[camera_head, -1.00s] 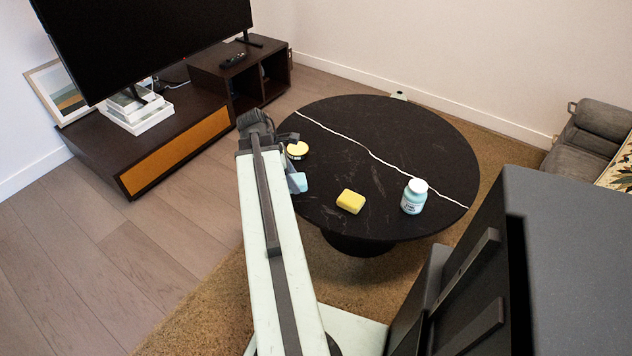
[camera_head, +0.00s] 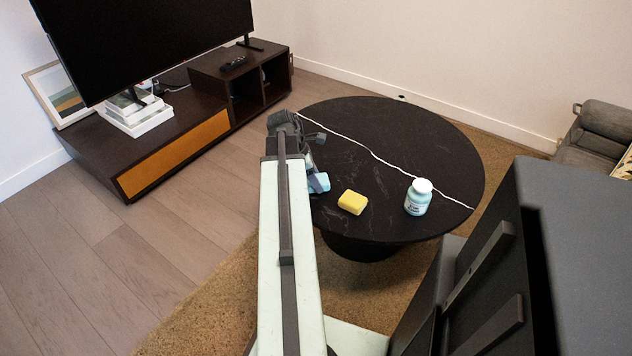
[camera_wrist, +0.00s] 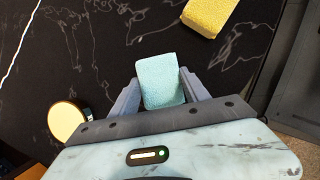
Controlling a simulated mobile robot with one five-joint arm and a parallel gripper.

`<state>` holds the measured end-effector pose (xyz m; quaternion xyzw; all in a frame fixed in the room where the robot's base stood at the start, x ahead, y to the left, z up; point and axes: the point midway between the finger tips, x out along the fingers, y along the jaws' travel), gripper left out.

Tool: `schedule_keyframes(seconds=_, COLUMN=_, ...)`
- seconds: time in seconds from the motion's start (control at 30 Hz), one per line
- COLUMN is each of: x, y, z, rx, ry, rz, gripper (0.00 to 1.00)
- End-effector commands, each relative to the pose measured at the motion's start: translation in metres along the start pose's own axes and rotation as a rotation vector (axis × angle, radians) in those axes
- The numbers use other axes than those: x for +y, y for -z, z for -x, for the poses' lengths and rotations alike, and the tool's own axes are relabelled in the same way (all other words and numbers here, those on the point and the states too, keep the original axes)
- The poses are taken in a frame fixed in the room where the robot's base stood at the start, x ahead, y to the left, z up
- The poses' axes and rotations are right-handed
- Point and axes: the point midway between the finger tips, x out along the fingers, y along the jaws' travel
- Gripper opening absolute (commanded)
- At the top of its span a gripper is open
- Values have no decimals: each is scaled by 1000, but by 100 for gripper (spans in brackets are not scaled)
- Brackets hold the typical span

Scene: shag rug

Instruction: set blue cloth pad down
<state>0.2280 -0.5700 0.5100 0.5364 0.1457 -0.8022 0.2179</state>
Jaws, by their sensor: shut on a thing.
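The blue cloth pad (camera_wrist: 160,82) is between the two fingers of my gripper (camera_wrist: 162,95) in the wrist view, and the fingers are shut on it. The dark round table (camera_head: 395,128) lies below it. In the head view, the pad (camera_head: 319,182) shows as a small light-blue patch beside my gripper (camera_head: 316,178), over the table's left edge. My arm hides part of the gripper there. I cannot tell whether the pad touches the table top.
A yellow sponge (camera_head: 352,202) lies to the pad's right, also in the wrist view (camera_wrist: 208,14). A white-capped bottle (camera_head: 418,198) stands further right. A round yellow-topped thing (camera_wrist: 67,121) is left of my gripper. The table's back and middle are clear.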

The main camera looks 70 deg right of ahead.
Motion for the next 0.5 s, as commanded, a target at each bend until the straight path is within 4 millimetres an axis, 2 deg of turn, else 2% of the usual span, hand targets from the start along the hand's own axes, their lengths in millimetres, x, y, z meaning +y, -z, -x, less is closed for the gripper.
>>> schedule_keyframes(seconds=0.23, x=0, y=3, z=-7, rx=0, ry=0, rz=-1, gripper=21)
schedule_keyframes(seconds=0.27, x=0, y=2, z=-7, rx=0, ry=0, rz=-1, gripper=57)
schedule_keyframes(seconds=0.33, x=0, y=2, z=-6, rx=0, ry=0, rz=-1, gripper=76)
schedule_keyframes(seconds=0.5, x=0, y=2, z=-6, rx=0, ry=0, rz=-1, gripper=76)
